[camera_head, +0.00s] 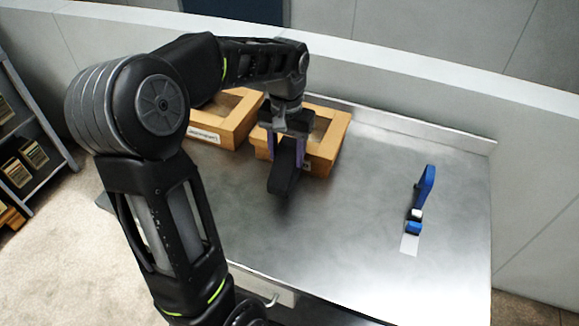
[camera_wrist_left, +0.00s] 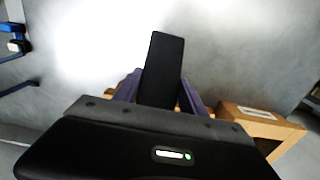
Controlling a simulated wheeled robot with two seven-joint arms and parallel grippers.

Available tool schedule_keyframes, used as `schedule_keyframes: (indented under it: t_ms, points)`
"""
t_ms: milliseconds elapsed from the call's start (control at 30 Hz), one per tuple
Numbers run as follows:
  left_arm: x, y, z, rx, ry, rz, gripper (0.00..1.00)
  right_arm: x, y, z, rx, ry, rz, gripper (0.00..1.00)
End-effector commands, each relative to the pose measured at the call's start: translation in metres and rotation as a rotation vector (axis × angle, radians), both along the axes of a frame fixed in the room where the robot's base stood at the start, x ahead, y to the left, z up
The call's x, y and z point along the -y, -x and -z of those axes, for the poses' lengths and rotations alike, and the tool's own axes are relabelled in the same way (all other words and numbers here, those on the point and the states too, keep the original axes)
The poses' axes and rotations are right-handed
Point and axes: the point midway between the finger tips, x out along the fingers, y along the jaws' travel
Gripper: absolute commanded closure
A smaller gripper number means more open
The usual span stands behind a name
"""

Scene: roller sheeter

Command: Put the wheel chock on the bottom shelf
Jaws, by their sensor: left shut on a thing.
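The wheel chock (camera_head: 283,180) is a black elongated block. My left gripper (camera_head: 286,152) is shut on it with its purple fingers on either side, over the metal table (camera_head: 340,230) in front of the wooden boxes. I cannot tell whether the chock touches the table. In the left wrist view the chock (camera_wrist_left: 164,65) sticks out beyond the fingers (camera_wrist_left: 162,95). A dark shelf rack (camera_head: 50,125) stands on the floor at the far left, only partly in view. My right gripper is not in view.
Two open wooden boxes (camera_head: 330,152) (camera_head: 228,130) stand at the table's back, beside the gripper. A blue strap (camera_head: 427,185) lies on the right, near a white label (camera_head: 409,244). The rack holds several small boxes (camera_head: 35,153). The table's middle and front are clear.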

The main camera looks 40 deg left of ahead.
Motion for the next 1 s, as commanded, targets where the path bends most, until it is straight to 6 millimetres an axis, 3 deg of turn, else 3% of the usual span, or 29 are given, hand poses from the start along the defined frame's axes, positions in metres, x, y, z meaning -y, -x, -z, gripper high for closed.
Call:
schedule_keyframes:
  t_ms: [100,433,733,1000]
  points:
    - [-0.001,0.000,0.009,0.002,-0.002,-0.001,1.00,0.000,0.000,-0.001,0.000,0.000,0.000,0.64]
    - [-0.001,-0.001,0.012,0.002,-0.001,-0.001,1.00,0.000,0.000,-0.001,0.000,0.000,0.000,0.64]
    - [0.000,0.000,0.046,0.000,0.000,0.000,1.00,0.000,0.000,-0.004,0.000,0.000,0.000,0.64]
    - [0.000,-0.001,0.047,0.003,-0.001,0.000,1.00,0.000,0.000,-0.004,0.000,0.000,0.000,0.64]
